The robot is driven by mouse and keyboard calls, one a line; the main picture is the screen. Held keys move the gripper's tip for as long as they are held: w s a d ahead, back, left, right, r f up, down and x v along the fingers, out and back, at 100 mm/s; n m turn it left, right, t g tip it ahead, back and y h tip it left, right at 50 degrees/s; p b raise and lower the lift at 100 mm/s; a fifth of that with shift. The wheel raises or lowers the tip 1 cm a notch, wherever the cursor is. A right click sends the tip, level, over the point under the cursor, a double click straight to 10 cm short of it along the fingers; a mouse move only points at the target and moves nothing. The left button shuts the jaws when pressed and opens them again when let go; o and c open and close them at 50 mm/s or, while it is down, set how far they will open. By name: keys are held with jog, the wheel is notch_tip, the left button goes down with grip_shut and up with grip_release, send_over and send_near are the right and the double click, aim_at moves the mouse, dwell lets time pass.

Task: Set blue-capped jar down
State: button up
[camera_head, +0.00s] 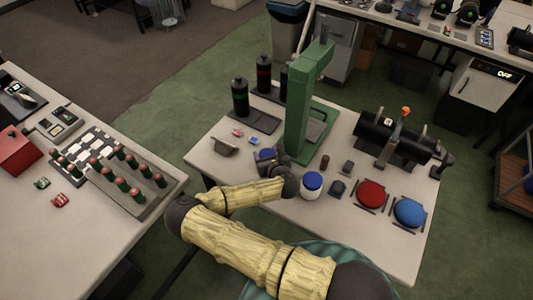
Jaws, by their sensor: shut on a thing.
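My gripper (270,163) is at the end of my yellowish arm, over the front left part of the small table. It is shut on a blue-topped thing (266,153), which looks like the blue-capped jar. My dark fingers hide most of its body, and I cannot tell whether its base touches the table. A second jar, white with a blue cap (312,184), stands upright on the table (215,168) just right of my gripper, apart from it.
A green press frame (300,105) stands behind my gripper. Dark bottles (240,97) stand at the back left. A red disc (370,194) and a blue disc (409,211) lie to the right, in front of a black machine (395,138). Another table (60,245) is at left.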

jog(key=o, duration=0.6)
jog(key=shift+f, duration=0.15)
jog(key=o, duration=0.4)
jog(key=shift+o, duration=0.2)
jog(key=shift+r, duration=0.2)
jog(key=b+v, duration=0.2)
jog(key=v, duration=1)
jog(key=shift+f, duration=0.1)
